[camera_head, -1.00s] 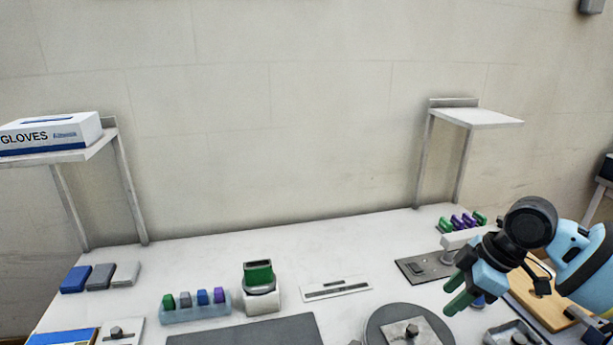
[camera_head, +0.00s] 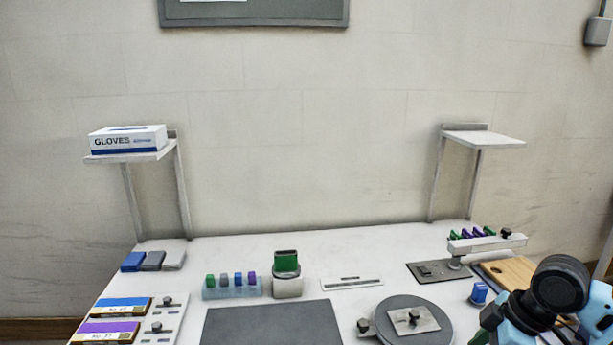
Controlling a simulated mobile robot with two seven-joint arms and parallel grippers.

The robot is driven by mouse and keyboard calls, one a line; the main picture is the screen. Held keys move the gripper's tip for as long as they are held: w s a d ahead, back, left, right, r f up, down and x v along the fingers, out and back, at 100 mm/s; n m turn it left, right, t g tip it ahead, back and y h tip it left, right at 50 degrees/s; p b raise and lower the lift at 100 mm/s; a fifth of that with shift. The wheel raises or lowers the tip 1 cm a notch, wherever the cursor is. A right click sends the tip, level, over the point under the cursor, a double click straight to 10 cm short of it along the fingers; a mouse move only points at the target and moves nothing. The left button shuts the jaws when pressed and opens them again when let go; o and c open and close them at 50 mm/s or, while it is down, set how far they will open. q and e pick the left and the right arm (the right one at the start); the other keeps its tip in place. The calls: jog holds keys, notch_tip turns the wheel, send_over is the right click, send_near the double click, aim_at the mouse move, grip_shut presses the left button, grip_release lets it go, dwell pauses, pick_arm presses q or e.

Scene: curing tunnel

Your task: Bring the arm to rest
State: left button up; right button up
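My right arm comes in at the lower right corner. Its dark round wrist joint (camera_head: 560,284) and light blue links show over the right end of the table. My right gripper (camera_head: 482,337) is at the bottom edge, mostly cut off and partly hidden by its own wrist. A dark green finger part shows there, but the opening between the fingers does not. No held thing can be made out. A small blue block (camera_head: 479,292) stands on the table just beyond it. My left gripper is not in view.
The white table (camera_head: 400,258) holds a round grey turntable (camera_head: 437,335), a dark mat (camera_head: 270,325), a white stand with a green-faced piece (camera_head: 287,262), and a white bar fixture (camera_head: 487,243). A wooden board (camera_head: 508,275) lies near my arm. Shelves stand on both sides.

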jog(key=s+a+f+m, duration=0.1)
jog(key=s+a+f, duration=0.5)
jog(key=f, duration=0.3)
jog(key=s+a+f+m, duration=0.1)
jog(key=s+a+f, duration=0.5)
jog(key=f, duration=0.2)
jog(key=s+d+f+m+g+h, duration=0.15)
jog(key=s+m, duration=0.25)
jog(key=s, duration=0.6)
jog(key=s+d+f+m+t+h, duration=0.1)
jog(key=s+f+m+h, duration=0.2)
jog(key=s, duration=0.6)
jog(key=w+a+f+t+y, duration=0.3)
jog(key=w+f+t, duration=0.3)
jog(key=f, duration=0.3)
jog(key=shift+f+m+t, duration=0.2)
jog(key=shift+m+t, duration=0.2)
jog(key=shift+t, duration=0.15)
jog(key=shift+s, duration=0.1)
